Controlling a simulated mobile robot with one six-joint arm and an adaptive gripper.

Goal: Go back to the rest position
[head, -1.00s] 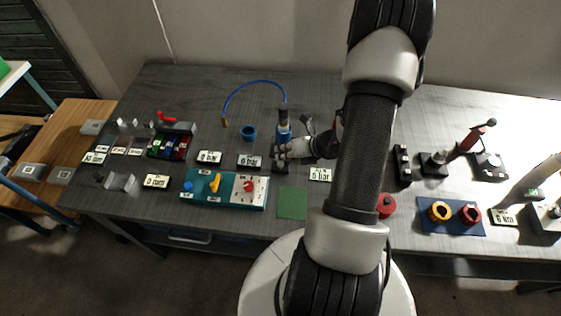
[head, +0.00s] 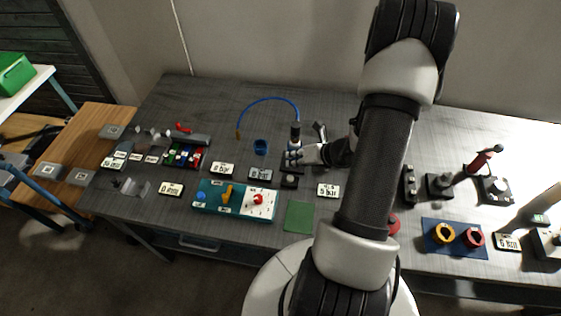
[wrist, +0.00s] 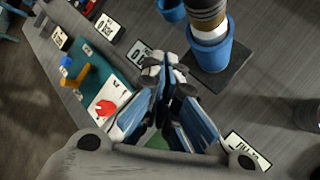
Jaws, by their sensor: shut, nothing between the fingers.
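My gripper (head: 294,158) is over the middle of the grey bench (head: 330,120), in front of a blue holder with a dark-topped tool (head: 296,135). In the wrist view my gripper (wrist: 166,72) has its blue-sided fingers together with nothing between them. The blue holder (wrist: 212,52) stands on a dark plate just beyond and to the right of the fingertips, apart from them in that picture. My arm crosses the head view and hides part of the bench.
A teal panel (head: 210,207) with knobs and a green mat (head: 299,216) lie near the front edge. A blue cup (head: 260,147) and a curved blue hose (head: 268,99) stand behind. Right of my arm are black stands (head: 440,186) and a blue mat (head: 430,247) with rings.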

